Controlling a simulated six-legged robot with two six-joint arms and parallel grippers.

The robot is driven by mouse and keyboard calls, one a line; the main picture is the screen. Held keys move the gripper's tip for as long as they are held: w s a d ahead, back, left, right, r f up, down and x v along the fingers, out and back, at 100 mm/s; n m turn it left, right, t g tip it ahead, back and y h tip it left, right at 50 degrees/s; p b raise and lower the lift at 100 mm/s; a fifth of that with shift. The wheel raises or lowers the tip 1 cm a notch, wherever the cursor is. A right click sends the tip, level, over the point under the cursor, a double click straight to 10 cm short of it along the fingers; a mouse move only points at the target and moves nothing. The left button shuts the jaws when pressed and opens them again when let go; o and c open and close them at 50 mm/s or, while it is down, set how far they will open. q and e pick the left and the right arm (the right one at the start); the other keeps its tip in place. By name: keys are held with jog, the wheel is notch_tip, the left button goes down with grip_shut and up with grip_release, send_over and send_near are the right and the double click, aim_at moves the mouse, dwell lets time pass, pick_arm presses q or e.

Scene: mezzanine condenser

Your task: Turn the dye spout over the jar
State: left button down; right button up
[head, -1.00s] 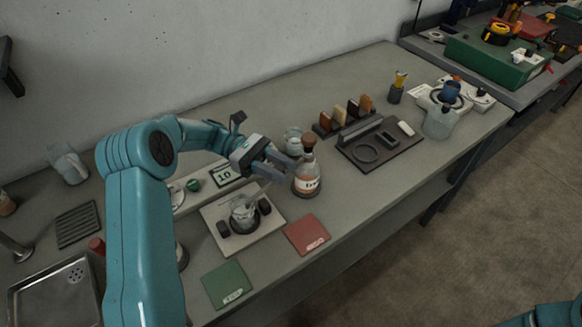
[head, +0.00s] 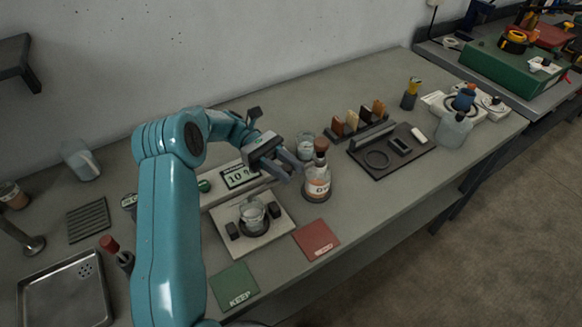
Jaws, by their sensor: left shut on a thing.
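A bottle of orange-brown dye (head: 318,184) with a brown stopper and a white label stands upright on the bench. A small glass jar (head: 252,217) sits on a pale square stand (head: 275,236) to its left, between dark blocks. My left gripper (head: 290,170) is at the bottle's left side, above and right of the jar. It is shut on a thin part there, which seems to be the dye spout; its fingers hide most of it. I cannot tell exactly which way the spout points. My right gripper is out of view.
A display (head: 239,178) stands behind the jar stand. A red mat (head: 316,240) and a green KEEP mat (head: 234,286) lie in front. A glass beaker (head: 305,147) is behind the bottle. A dark tray (head: 410,160) lies right, a metal sink tray (head: 62,290) left.

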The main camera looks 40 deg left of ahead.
pick_arm(q)
jog(key=shift+a, duration=0.1)
jog(key=c, duration=0.9)
grip_release()
jog(key=shift+d, duration=0.2)
